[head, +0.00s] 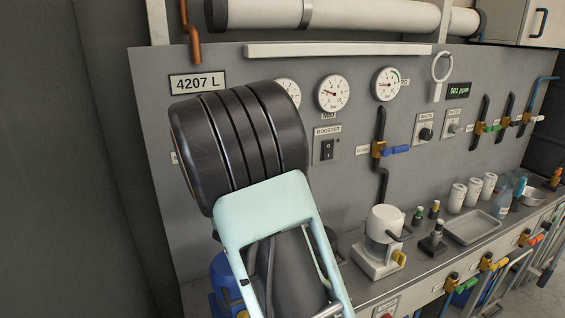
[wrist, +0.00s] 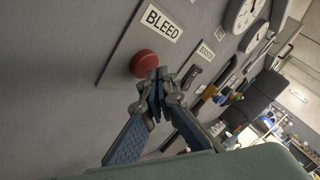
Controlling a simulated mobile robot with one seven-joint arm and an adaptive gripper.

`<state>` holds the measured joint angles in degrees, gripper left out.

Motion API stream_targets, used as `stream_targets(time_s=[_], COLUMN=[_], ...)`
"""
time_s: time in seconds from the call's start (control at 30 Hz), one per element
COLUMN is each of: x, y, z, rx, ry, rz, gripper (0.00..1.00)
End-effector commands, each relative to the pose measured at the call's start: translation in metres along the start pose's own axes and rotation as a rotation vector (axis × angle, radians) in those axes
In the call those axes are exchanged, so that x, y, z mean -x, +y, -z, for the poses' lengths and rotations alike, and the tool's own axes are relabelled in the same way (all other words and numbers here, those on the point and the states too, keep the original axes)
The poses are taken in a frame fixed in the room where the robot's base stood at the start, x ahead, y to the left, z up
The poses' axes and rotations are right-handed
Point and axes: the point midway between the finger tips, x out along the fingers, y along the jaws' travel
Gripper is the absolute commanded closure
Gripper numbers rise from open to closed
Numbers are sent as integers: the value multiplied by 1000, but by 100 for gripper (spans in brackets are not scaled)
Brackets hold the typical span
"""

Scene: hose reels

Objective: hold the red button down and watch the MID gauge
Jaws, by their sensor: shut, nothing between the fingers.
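The red button (wrist: 144,63) sits on a grey plate below a BLEED label (wrist: 161,22) in the wrist view. My gripper (wrist: 160,80) is shut and empty, its fingertips just right of and slightly below the button in the picture. The tips overlap the button's edge there; I cannot tell whether they touch it or whether it is pressed in. In the head view my arm hides the button and gripper. The MID gauge (head: 332,94) is the middle one of three round white dials; its dark needle shows, but the reading is too small to tell.
A BOOSTER switch (head: 327,150) is on the panel right of my arm. A valve with a blue handle (head: 396,150) sticks out further right. Below, the bench holds a white pot-like device (head: 384,226) and a metal tray (head: 472,229).

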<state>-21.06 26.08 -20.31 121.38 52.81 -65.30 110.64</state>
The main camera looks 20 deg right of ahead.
Motion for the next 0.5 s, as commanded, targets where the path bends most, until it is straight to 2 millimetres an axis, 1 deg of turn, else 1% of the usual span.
stream_targets(time_s=[0.07,0.37,0.5], x=[3,5,8], y=[0,-3,-5], z=[4,4,7], rx=[-1,0,-1], ry=[0,0,1], rz=[0,1,1], gripper=[100,100,100])
